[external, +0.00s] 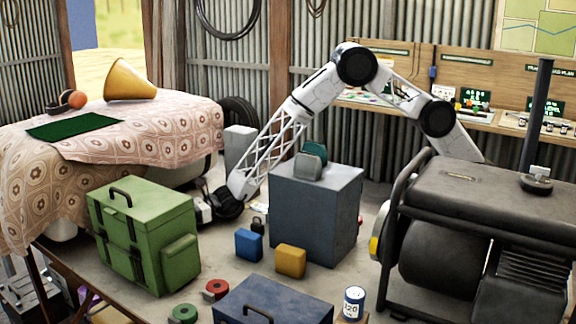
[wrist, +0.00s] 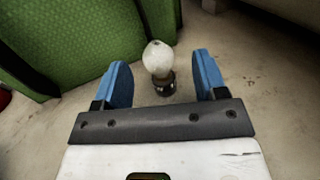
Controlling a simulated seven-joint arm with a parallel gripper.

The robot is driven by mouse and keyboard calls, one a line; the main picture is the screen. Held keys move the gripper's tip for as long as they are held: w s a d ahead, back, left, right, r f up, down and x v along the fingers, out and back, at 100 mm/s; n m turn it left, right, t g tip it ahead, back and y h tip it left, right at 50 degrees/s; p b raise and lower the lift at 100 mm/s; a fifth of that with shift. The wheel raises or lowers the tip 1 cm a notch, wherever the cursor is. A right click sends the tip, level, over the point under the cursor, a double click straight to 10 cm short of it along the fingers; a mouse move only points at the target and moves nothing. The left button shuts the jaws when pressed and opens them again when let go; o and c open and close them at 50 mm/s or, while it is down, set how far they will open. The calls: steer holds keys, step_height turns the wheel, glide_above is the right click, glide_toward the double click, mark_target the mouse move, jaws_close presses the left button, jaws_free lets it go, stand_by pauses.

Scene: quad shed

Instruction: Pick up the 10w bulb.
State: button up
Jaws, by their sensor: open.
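A white bulb with a dark base (wrist: 158,60) stands on the floor in the wrist view. It is between and slightly beyond the two blue fingertips of my gripper (wrist: 163,82). The fingers are apart, with a visible gap on each side of the bulb. No marking can be read on the bulb. In the external view my gripper (external: 203,209) is low, just right of the green case (external: 150,235). The fingers and the bulb cannot be made out there.
The green case also stands close on the left in the wrist view (wrist: 75,45). A grey-blue box (external: 315,215) stands right of my gripper. Blue (external: 248,245) and yellow (external: 290,261) blocks lie in front. A cloth-covered table (external: 170,135) stands behind left.

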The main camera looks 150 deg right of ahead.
steer(key=shift+x, duration=2.6)
steer(key=shift+a+f, duration=0.1)
steer(key=c, duration=1)
steer(key=shift+c, duration=0.2)
steer(key=shift+r, duration=1.75)
steer(key=s+a+r, duration=0.1)
steer(key=s+a, duration=1)
steer(key=shift+s+r, duration=0.3)
